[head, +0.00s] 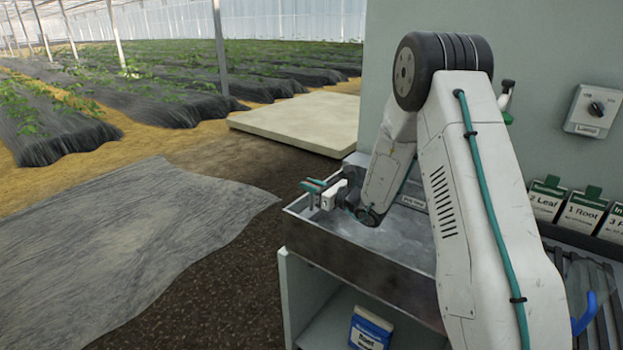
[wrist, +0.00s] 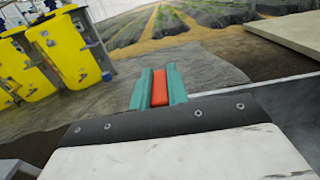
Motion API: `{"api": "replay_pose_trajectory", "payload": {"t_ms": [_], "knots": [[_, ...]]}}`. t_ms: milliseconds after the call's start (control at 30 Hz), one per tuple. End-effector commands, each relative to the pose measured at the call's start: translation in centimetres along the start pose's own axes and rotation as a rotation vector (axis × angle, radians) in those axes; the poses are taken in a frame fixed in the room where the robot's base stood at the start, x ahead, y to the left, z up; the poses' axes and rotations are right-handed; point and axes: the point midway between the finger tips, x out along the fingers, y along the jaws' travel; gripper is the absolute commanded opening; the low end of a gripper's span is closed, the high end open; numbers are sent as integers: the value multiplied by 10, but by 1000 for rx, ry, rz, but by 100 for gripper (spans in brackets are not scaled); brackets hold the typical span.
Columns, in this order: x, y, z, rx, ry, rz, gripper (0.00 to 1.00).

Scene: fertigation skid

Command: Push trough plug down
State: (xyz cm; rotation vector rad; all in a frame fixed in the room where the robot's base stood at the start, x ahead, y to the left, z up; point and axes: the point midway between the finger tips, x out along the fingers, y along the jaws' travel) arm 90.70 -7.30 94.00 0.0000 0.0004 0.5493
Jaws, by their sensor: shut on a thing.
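The metal trough (head: 365,262) is an open grey basin on a pale cabinet in the head view. My gripper (head: 312,187) is above its left end, near the rim. In the wrist view my gripper (wrist: 159,88) has its two teal fingers shut on a red-orange piece (wrist: 159,87). I cannot tell whether this piece is the trough plug. No other plug shows in the trough, though my arm hides part of its right side.
A grey panel with a lamp switch (head: 594,110) stands behind the trough. Yellow containers (wrist: 50,55) show in the wrist view. The ground sheet (head: 120,250) at left is clear.

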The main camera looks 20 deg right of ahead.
Motion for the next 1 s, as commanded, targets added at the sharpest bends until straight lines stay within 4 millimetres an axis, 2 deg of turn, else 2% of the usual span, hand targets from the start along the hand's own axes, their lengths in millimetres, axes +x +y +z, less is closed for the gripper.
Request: {"api": "replay_pose_trajectory", "payload": {"t_ms": [33,100,367,400,467,767,867,1000], "knots": [[0,0,-11,3,3,0,0],[0,0,-16,1,1,-1,0],[0,0,-17,0,1,-1,0],[0,0,-17,0,1,-1,24],[0,0,-17,0,1,-1,38],[-2,0,-17,0,0,-1,38],[-11,0,-17,0,0,-3,38],[-35,-1,-17,1,1,-4,38]]}}
